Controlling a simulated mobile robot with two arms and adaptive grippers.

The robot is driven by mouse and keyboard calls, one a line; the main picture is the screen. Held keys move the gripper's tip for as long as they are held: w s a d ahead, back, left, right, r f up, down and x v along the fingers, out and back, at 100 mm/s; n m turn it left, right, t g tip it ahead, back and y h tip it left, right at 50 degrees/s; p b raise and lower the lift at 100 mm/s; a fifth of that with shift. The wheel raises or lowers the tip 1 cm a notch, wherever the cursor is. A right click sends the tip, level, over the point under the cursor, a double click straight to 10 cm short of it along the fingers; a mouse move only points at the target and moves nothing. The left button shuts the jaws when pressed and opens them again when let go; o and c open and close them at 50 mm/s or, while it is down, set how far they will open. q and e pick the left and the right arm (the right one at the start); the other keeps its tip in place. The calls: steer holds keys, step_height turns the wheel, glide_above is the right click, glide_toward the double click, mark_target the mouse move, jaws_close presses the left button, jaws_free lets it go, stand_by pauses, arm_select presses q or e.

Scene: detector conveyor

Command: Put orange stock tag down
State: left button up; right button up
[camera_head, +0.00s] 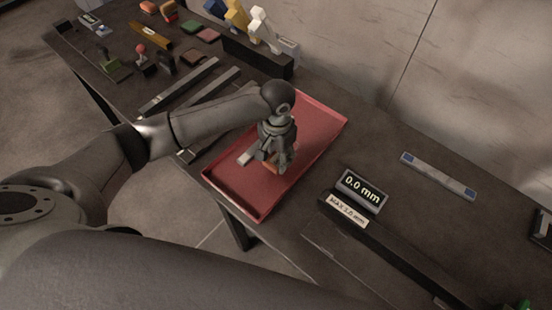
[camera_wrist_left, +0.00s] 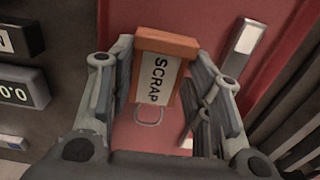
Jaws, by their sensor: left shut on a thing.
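The orange tag (camera_wrist_left: 166,43) has a pale label reading "SCRAP" and a thin metal loop at one end. My left gripper (camera_wrist_left: 163,95) has its two fingers on either side of the tag and is shut on it. In the head view, the left gripper (camera_head: 273,163) points down over the red tray (camera_head: 323,117) and hides most of the tag. I cannot tell whether the tag touches the tray floor. My right gripper is not in view.
A pale metal bar (camera_head: 246,156) lies in the tray beside the left gripper. A gauge display (camera_head: 362,190) reading 0.0 mm stands right of the tray. Dark rails (camera_head: 180,86) lie to its left. A level-like bar (camera_head: 438,176) lies farther right, with bare table around it.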

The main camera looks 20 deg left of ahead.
mark_target(276, 159)
arm_select(q)
steer(key=shift+w+a+f, duration=0.2)
steer(key=shift+w+f, duration=0.15)
steer(key=shift+f, duration=0.1)
step_height(276, 159, down, 2)
steer(key=shift+f+p, duration=0.1)
steer(key=shift+p, duration=0.45)
steer(key=shift+f, duration=0.55)
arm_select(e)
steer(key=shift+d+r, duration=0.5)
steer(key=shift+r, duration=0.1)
arm_select(q)
steer(key=o, duration=0.9)
steer(key=shift+f, duration=0.1)
steer(key=shift+c, duration=0.2)
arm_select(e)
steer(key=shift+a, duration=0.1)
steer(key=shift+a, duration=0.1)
